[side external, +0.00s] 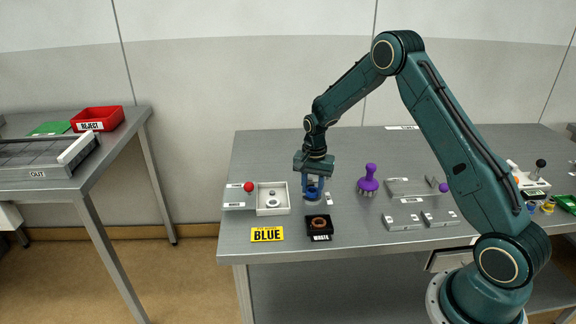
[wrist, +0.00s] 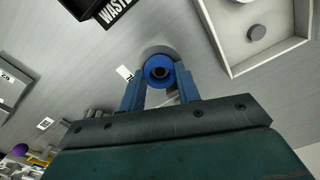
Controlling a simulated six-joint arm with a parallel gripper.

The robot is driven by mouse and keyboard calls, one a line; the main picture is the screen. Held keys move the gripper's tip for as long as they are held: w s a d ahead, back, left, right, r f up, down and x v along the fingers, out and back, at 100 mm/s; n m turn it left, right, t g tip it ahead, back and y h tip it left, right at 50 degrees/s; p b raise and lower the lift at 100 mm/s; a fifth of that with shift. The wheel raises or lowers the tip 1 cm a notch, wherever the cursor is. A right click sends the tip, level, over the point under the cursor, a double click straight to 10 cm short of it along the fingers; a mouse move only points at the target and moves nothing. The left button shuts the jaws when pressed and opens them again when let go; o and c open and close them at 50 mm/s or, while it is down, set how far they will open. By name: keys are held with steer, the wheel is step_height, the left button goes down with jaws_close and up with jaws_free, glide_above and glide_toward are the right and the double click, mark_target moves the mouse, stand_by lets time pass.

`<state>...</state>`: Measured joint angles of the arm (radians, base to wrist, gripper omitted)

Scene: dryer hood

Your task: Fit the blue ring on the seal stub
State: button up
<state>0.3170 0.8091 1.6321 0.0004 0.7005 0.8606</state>
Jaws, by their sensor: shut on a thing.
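My gripper (wrist: 160,82) points down and is shut on the blue ring (wrist: 158,62), which sits between its blue fingertips. In the side view the gripper (side external: 313,190) is low over the bench, with the ring partly hidden by the fingers. A grey round base (wrist: 157,50) shows just beyond the ring in the wrist view. A dark round shape shows inside the ring's hole. I cannot tell whether the ring is around the stub or just above it.
A white tray (side external: 287,208) with a small round piece stands to the left. A black WASTE box (side external: 320,236) holding a brown ring is in front. A yellow BLUE sign (side external: 267,234) lies at the front edge. A purple handled tool (side external: 369,179) stands to the right.

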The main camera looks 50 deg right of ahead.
steer(key=shift+f, duration=0.1)
stand_by(0.4)
steer(key=o, duration=1.5)
steer(key=shift+r, duration=2.95)
steer(key=shift+r, duration=0.1)
